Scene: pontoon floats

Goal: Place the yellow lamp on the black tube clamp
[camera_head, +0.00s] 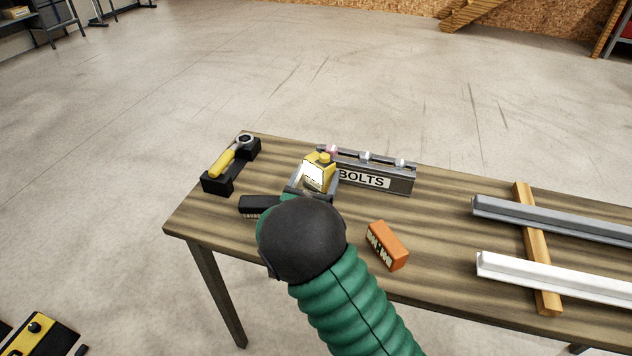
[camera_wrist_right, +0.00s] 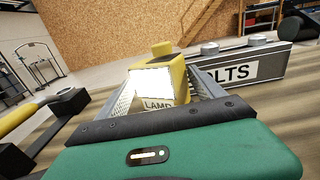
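The yellow lamp (camera_head: 318,168) has a white front panel and stands upright in front of the bolts box. In the right wrist view the lamp (camera_wrist_right: 172,78) is between the two fingers of my right gripper (camera_wrist_right: 163,85), filling most of the gap. I cannot tell whether the fingers press on it or whether its base is on the table. In the head view my right gripper (camera_head: 316,186) is partly hidden by its dark wrist. A ribbed black piece (camera_head: 257,204), possibly the tube clamp, lies left of the gripper, partly hidden by the wrist. My left gripper is not in view.
A grey bolts box (camera_head: 398,183) is close behind and right of the lamp. A yellow-handled wrench (camera_head: 224,161) rests on black blocks at the table's left end. An orange box (camera_head: 388,246) lies right of my arm. Metal bars (camera_head: 552,275) cross a wooden strip (camera_head: 545,297) farther right.

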